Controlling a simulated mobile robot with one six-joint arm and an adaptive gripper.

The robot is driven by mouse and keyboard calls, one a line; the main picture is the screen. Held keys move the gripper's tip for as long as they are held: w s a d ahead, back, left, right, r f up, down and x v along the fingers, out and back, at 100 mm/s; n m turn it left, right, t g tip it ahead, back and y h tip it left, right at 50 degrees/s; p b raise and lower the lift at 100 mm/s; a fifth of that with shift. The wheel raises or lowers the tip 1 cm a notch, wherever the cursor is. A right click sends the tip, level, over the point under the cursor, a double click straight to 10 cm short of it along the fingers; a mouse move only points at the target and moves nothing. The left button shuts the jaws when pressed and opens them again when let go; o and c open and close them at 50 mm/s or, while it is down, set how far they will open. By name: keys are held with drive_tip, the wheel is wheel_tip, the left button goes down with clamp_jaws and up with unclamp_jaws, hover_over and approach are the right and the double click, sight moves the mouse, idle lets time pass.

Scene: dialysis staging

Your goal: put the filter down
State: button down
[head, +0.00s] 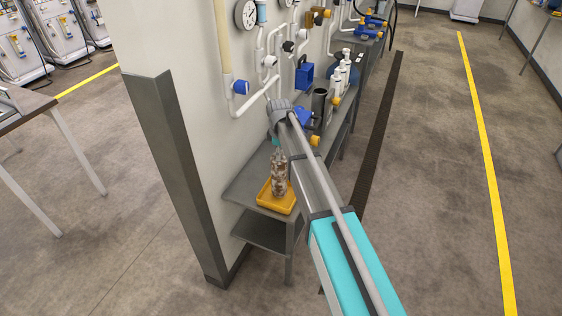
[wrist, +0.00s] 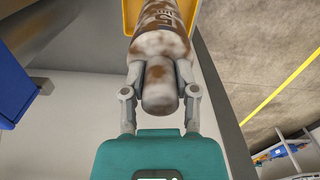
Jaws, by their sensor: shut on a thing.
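I cannot tell whether the filter's base touches the tray.
The grey bench (head: 247,182) runs along a wall with white pipes and a pressure gauge (head: 246,13). White bottles (head: 340,72), a blue container (head: 304,76) and a dark cylinder (head: 320,103) stand farther along. A wall corner (head: 175,170) is close on the left. Open floor lies right.

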drive_tip(key=shift+f+b, duration=1.1)
drive_tip(key=shift+f, duration=0.45)
drive_tip(key=shift+c, duration=1.9)
unclamp_jaws()
wheel_tip(320, 180, up, 12)
drive_tip(key=p, duration=1.2)
drive_tip(key=shift+d, duration=0.1)
